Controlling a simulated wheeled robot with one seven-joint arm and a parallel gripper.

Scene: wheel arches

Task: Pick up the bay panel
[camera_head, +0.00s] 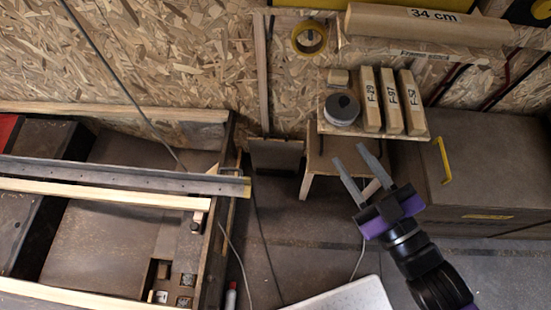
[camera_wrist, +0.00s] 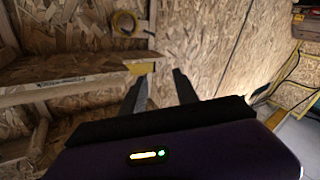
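My gripper (camera_head: 349,153) is open and empty, its two fingers apart, in front of the small wooden stand. In the wrist view its fingers (camera_wrist: 160,75) point towards the chipboard wall, with nothing between them. No thing is marked as the bay panel, and I cannot tell which it is. Three upright light-brown blocks, labelled F-29 (camera_head: 371,100), F-97 (camera_head: 390,103) and F-52 (camera_head: 412,103), stand on the stand's top. A long board marked 34 cm (camera_head: 430,24) lies on the shelf above. A dark flat piece (camera_head: 275,155) is low against the wall.
The stand (camera_head: 351,132) also holds a grey round tin (camera_head: 342,108). A yellow tape roll (camera_head: 309,38) hangs on the wall. A brown chest (camera_head: 490,165) is at right. A large wooden frame with crossbars (camera_head: 100,198) fills the left. Cables cross the floor.

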